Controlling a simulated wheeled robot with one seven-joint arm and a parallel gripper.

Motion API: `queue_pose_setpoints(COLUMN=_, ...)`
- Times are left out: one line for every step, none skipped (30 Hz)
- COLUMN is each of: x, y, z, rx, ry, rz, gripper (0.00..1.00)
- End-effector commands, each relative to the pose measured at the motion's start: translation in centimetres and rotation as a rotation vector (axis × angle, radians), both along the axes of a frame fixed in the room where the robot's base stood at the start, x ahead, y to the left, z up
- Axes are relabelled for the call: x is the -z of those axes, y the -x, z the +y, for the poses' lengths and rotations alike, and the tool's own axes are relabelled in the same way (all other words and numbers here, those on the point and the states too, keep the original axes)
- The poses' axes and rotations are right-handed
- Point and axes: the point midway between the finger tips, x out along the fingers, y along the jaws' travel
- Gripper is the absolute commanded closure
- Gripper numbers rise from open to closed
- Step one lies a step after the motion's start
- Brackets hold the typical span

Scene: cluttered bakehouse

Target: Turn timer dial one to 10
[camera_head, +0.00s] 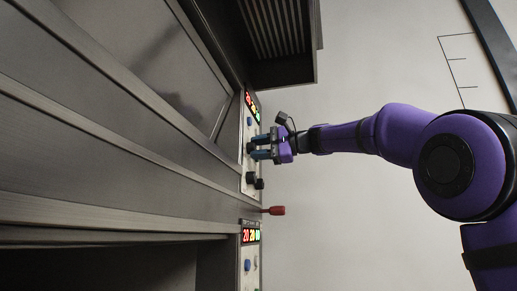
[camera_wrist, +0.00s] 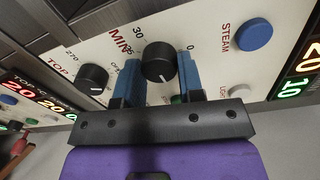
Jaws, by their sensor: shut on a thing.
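The timer dial (camera_wrist: 159,61) is a round black knob on a pale control panel, marked MIN, with 30 and 0 printed near it in the wrist view. A light mark shows on its face, but I cannot tell which number it points to. My gripper (camera_wrist: 160,78) has its two blue fingers on either side of this dial and is shut on it. In the head view my gripper (camera_head: 257,150) reaches the panel from the right, and its fingers partly hide the dial there.
A second black knob (camera_wrist: 93,78) marked TOP is beside the dial. A blue STEAM button (camera_wrist: 254,35) is on the other side. Lit displays (camera_head: 251,106) sit on the panel. A red-handled lever (camera_head: 277,211) sticks out below. Open space lies right of the panel.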

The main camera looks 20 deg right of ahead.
Motion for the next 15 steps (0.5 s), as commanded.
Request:
queue_pose_setpoints(x=0.09, y=-0.05, z=-0.08, rx=0.002, ry=0.001, rz=0.002, gripper=0.88)
queue_pose_setpoints(x=0.09, y=-0.06, z=-0.07, rx=0.002, ry=0.001, rz=0.002, gripper=0.88)
queue_pose_setpoints(x=0.1, y=-0.05, z=-0.08, rx=0.002, ry=0.002, rz=0.001, gripper=0.88)
queue_pose_setpoints(x=0.1, y=-0.06, z=-0.07, rx=0.002, ry=0.002, rz=0.001, gripper=0.88)
queue_pose_setpoints(x=0.1, y=-0.06, z=-0.07, rx=0.002, ry=0.002, rz=0.001, gripper=0.88)
queue_pose_setpoints(x=0.1, y=-0.06, z=-0.07, rx=0.002, ry=0.002, rz=0.001, gripper=0.55)
queue_pose_setpoints(x=0.1, y=-0.06, z=-0.07, rx=0.001, ry=0.002, rz=0.001, gripper=0.49)
queue_pose_setpoints(x=0.1, y=-0.06, z=-0.07, rx=0.001, ry=0.002, rz=0.001, gripper=0.42)
queue_pose_setpoints(x=0.09, y=-0.06, z=-0.05, rx=0.001, ry=0.002, rz=0.001, gripper=0.39)
queue_pose_setpoints(x=0.08, y=-0.05, z=-0.05, rx=0.001, ry=0.001, rz=0.001, gripper=0.39)
queue_pose_setpoints(x=0.08, y=-0.04, z=-0.04, rx=0.001, ry=0.001, rz=0.001, gripper=0.39)
queue_pose_setpoints(x=0.07, y=-0.03, z=-0.04, rx=0.001, ry=0.001, rz=0.001, gripper=0.39)
queue_pose_setpoints(x=0.06, y=-0.03, z=-0.03, rx=0.001, ry=0.002, rz=0.0, gripper=0.39)
queue_pose_setpoints(x=0.06, y=-0.03, z=-0.03, rx=0.001, ry=0.002, rz=0.0, gripper=0.39)
queue_pose_setpoints(x=0.05, y=-0.03, z=-0.02, rx=0.001, ry=0.002, rz=0.0, gripper=0.39)
